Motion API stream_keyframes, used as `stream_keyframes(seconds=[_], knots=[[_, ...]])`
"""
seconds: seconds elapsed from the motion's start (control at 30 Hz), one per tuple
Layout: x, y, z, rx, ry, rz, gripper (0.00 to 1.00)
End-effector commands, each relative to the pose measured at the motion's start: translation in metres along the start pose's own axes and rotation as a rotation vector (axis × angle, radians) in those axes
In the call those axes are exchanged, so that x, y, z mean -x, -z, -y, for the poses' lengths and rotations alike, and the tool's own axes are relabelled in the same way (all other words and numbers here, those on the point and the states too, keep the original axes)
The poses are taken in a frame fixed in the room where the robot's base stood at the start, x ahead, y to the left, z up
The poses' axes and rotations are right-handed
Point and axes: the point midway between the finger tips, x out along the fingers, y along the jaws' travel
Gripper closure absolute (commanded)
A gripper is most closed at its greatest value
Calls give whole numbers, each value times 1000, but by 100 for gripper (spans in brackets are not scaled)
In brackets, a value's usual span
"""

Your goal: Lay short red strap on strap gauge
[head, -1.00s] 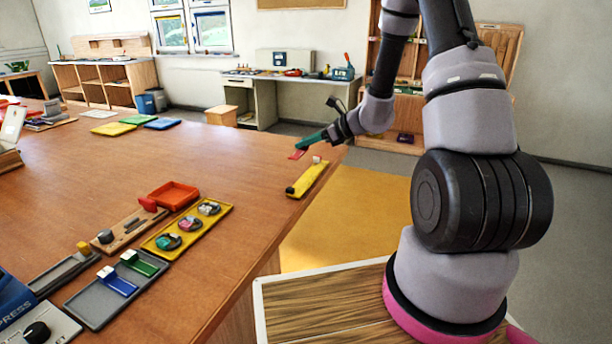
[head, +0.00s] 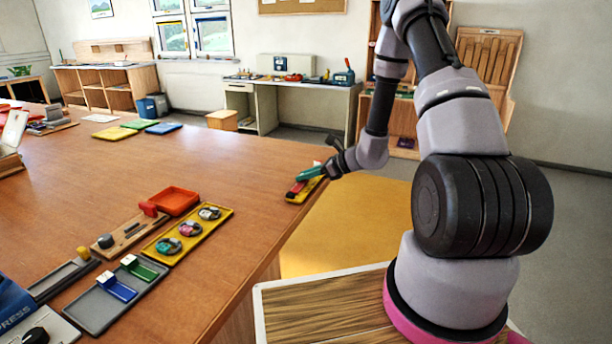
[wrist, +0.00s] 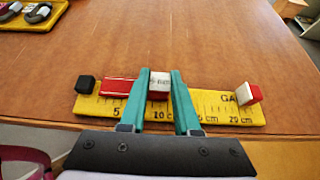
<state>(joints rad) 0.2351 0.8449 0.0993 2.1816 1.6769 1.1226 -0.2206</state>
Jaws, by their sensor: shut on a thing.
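The short red strap (wrist: 118,87) has a pale white tag or end piece between my fingers. My gripper (wrist: 160,84), with teal fingers, is shut on it. The strap lies along the yellow strap gauge (wrist: 218,104), its left end close to the black block (wrist: 85,84) at the gauge's left end. I cannot tell whether it rests on the gauge or is just above it. A red-and-white block (wrist: 249,93) stands near the gauge's right end. In the head view, my gripper (head: 307,174) is over the gauge (head: 297,197) at the table's right edge, hiding part of it.
A yellow tray (head: 212,229) with several rolled straps, an orange tray (head: 176,200) and a grey tray (head: 98,311) with a blue and a green piece stand nearer on the table. The table (head: 225,165) around the gauge's left side is clear.

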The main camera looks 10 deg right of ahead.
Motion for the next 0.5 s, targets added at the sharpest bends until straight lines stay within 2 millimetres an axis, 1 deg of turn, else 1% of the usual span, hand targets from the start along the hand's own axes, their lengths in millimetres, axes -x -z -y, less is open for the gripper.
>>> stream_keyframes(seconds=[0.07, 0.1, 0.13, 0.17, 0.5], knots=[[-1, 2, 0, 0, 0, 0, 100], [-1, 2, 0, 0, 0, 0, 54], [-1, 2, 0, 0, 0, 0, 43], [-1, 2, 0, 0, 0, 0, 40], [0, 0, 0, 0, 0, 0, 40]])
